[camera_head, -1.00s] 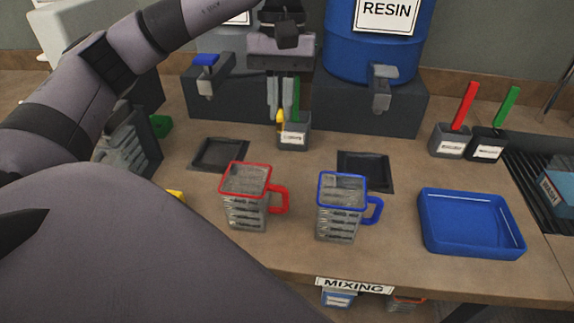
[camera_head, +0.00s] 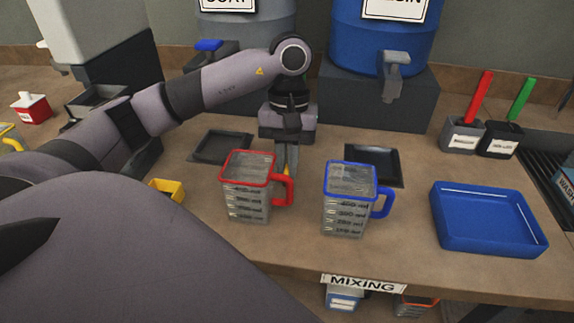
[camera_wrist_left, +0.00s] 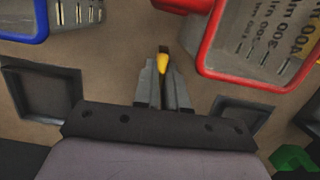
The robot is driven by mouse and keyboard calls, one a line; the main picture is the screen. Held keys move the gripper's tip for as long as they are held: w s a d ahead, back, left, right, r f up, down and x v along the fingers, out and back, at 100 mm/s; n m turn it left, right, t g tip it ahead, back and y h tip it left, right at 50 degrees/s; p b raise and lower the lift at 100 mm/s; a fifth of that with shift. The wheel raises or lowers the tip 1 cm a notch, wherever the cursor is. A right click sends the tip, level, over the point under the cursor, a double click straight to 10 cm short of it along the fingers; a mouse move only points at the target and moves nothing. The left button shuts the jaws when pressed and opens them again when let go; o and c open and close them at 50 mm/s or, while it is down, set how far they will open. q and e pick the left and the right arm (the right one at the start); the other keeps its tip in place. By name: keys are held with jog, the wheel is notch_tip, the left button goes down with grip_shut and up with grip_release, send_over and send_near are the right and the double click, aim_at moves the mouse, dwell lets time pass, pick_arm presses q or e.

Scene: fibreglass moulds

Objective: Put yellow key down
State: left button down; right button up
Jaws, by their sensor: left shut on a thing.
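The yellow key (camera_wrist_left: 162,64) is held between the fingertips of my left gripper (camera_wrist_left: 162,78) in the left wrist view, and only a small part of it shows. In the head view my left gripper (camera_head: 287,158) points down at the table, behind the red-rimmed measuring cup (camera_head: 247,200) and its handle. A bit of the yellow key (camera_head: 287,171) shows at the fingertips there. The red handle partly hides the spot, and I cannot tell whether the key touches the table. My right gripper is not in view.
A blue-rimmed measuring cup (camera_head: 346,205) stands to the right. Two dark square trays (camera_head: 222,147) (camera_head: 389,160) lie on either side of the gripper. A blue tray (camera_head: 489,240) is at the right. A yellow item (camera_head: 168,188) sits left of the red cup. Blue barrel stands behind.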

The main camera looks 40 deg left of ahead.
pick_arm(q)
jog(key=shift+f, duration=0.9)
jog(key=c, duration=1.2)
grip_release()
